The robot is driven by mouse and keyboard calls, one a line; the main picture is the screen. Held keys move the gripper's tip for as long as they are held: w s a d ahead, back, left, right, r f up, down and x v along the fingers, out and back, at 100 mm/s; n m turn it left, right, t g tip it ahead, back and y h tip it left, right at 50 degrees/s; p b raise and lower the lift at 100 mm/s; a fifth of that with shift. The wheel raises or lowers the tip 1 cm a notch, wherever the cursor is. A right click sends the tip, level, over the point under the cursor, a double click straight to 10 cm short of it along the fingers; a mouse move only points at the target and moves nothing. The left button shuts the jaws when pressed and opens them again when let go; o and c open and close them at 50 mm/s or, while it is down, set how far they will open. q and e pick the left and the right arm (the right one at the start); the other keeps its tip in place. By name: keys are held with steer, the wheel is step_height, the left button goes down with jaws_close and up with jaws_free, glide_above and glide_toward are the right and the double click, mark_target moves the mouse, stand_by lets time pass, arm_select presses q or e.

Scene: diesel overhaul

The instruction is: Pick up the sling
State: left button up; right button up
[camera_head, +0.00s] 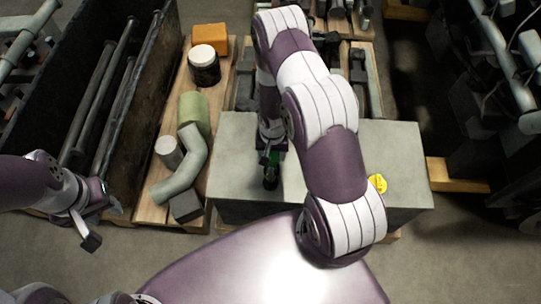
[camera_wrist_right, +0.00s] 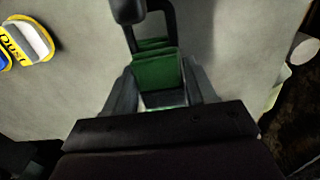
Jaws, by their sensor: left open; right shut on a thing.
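The green sling (camera_wrist_right: 158,72) is a folded band in the right wrist view, between the two fingers of my right gripper (camera_wrist_right: 160,95). A dark loop-shaped fitting (camera_wrist_right: 140,28) shows at its far end. In the head view the sling (camera_head: 273,158) is a small green patch under my right gripper (camera_head: 270,150), over the grey box top, with the dark fitting below it. The arm hides part of this area. I cannot tell whether the fitting touches the surface. My left gripper (camera_head: 103,224) is open and empty at the left, above the floor.
The grey box (camera_head: 232,180) carries a yellow item (camera_head: 377,184) at its right. To the left, a wooden pallet (camera_head: 217,118) holds an orange box (camera_head: 209,38), a dark jar (camera_head: 204,68), a green roll (camera_head: 194,112) and a grey bent pipe (camera_head: 186,170). A dark bin (camera_head: 145,105) stands beyond.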

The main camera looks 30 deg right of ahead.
steer(key=w+d+r+p, duration=0.1)
steer(key=d+r+p, duration=1)
steer(key=p, duration=0.2)
steer(key=shift+r+p, duration=0.2)
steer(key=shift+p, duration=0.15)
steer(key=shift+w+a, duration=0.1)
steer(key=shift+w, duration=0.05)
